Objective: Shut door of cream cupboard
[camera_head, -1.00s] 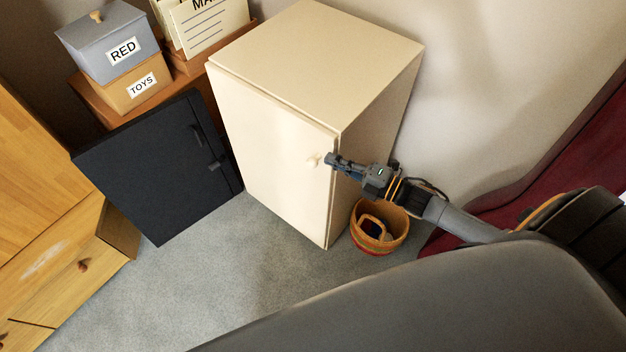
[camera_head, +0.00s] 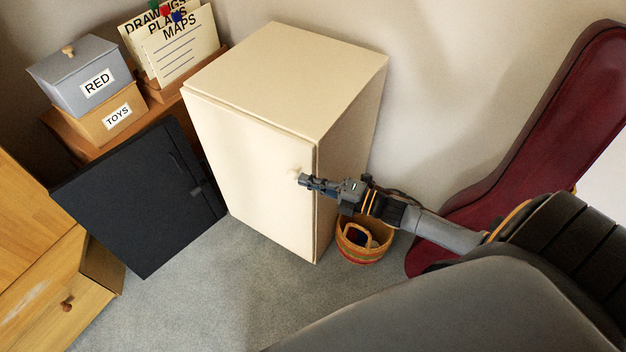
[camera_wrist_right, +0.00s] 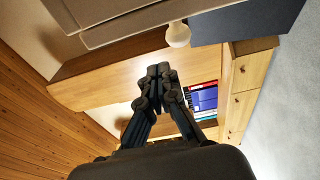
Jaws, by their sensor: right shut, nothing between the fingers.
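The cream cupboard (camera_head: 350,120) stands upright against the wall. Its door (camera_head: 245,165) lies against or very near the front; I cannot tell if a narrow gap is left. A small round cream knob (camera_head: 294,170) sits near the door's right edge, and it also shows large in the right wrist view (camera_wrist_right: 178,35). My right gripper (camera_head: 303,181) is shut and empty, with its fingertips beside and just below the knob in the head view. In the wrist view the closed fingertips (camera_wrist_right: 159,72) look apart from the knob. My left gripper is not in view.
A woven basket (camera_head: 362,250) sits by the cupboard's right side. A dark red case (camera_head: 540,130) leans right. Grey carpet (camera_head: 220,285) is clear in front.

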